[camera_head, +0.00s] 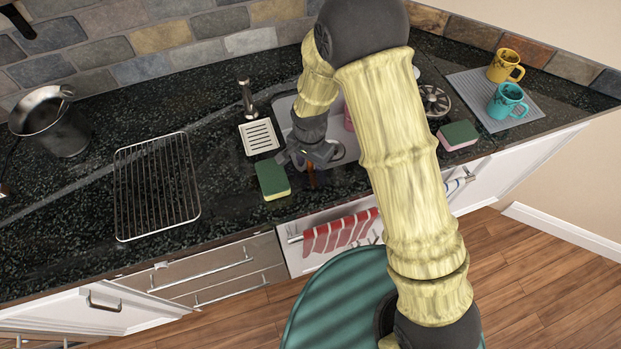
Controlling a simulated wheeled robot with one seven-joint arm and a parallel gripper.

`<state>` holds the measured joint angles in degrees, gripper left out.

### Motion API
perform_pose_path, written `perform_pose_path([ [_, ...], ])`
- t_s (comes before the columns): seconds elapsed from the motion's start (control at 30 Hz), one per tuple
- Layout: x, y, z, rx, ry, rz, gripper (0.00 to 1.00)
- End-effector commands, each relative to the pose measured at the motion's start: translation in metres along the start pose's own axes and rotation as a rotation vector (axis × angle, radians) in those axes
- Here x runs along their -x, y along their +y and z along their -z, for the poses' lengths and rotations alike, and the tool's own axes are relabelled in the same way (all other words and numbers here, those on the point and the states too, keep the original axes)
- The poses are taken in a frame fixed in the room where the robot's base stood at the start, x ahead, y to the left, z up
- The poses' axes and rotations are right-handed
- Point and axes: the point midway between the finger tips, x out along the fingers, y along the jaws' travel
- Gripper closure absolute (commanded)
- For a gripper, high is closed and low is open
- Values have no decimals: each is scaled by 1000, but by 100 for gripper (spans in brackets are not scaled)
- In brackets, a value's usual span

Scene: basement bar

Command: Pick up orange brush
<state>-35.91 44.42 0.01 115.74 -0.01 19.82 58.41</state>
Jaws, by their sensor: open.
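A small orange-brown stick-like thing (311,174), likely the orange brush, shows at the front rim of the sink, just below my gripper. Most of it is hidden, so its full shape cannot be told. My gripper (309,160) hangs over the front of the sink (284,118), close above the orange thing. Its jaws are open, and I cannot tell whether they touch it. My arm covers the sink's right part.
A soap dish (259,137), faucet (247,99), wire rack (156,186) and metal pot (52,122) stand left. Two mugs, yellow (505,66) and teal (507,101), stand on a grey mat (473,86).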

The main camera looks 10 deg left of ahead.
Motion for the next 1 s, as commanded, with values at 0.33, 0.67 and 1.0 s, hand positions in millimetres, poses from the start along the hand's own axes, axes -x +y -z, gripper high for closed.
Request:
perform_pose_path([
  [0.33, 0, 0, 0, 0, 0, 0, 86],
  [0.67, 0, 0, 0, 0, 0, 0, 100],
  [1.0, 28, -1, 0, -1, 2, 4, 100],
])
